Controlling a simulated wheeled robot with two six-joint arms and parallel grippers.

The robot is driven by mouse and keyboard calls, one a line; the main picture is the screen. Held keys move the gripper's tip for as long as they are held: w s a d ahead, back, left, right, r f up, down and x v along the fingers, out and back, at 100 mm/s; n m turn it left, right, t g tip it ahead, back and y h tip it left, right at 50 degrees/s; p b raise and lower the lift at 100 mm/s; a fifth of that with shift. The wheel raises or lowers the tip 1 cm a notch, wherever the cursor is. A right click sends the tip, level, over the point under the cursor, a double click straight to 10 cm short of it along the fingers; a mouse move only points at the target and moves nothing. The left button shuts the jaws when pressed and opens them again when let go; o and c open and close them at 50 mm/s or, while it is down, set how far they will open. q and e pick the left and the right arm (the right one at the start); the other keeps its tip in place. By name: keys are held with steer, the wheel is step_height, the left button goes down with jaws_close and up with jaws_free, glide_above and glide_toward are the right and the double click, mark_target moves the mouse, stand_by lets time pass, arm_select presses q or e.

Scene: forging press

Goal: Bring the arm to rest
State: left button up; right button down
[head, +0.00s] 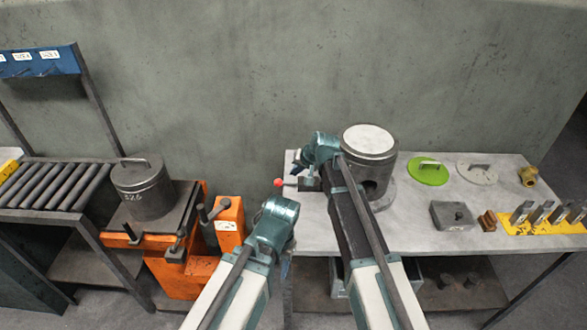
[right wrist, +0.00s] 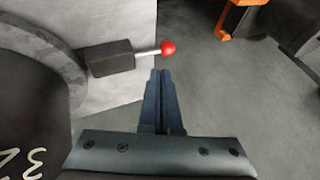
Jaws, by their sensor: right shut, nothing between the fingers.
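My right arm reaches over the grey table to the round furnace-like vessel (head: 368,160) with a pale lid. Its right gripper (head: 297,168) is at the table's left end, close to a lever with a red knob (head: 279,182). In the right wrist view the gripper's blue fingers (right wrist: 161,75) are shut and empty. The red knob (right wrist: 168,48) is just beyond the fingertips, apart from them. My left arm comes in at the bottom centre, with its wrist over the gap between the table and the orange press; its gripper is hidden behind the wrist.
An orange press (head: 228,225) with a lidded grey cylinder (head: 144,190) stands left, beside a roller rack (head: 48,186). The table holds a green lid (head: 430,174), a pale lid (head: 478,173), a brass fitting (head: 529,176), a grey block (head: 452,216) and a yellow strip (head: 520,228).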

stand_by(0.4)
steer(key=s+d+f+n+g+h, duration=0.1)
steer(key=s+d+g+h, duration=0.1)
steer(key=s, duration=0.9)
steer(key=s+d+f+n+g+h, duration=0.1)
steer(key=s+d+n+h, duration=0.1)
steer(key=s, duration=0.9)
steer(key=s+d+f+n+g+h, duration=0.1)
steer(key=s+d+n+g, duration=0.1)
steer(key=s, duration=0.9)
steer(key=shift+s+d+f+g+h, duration=0.3)
steer(key=shift+s+d+h, duration=0.1)
steer(key=shift+d, duration=0.25)
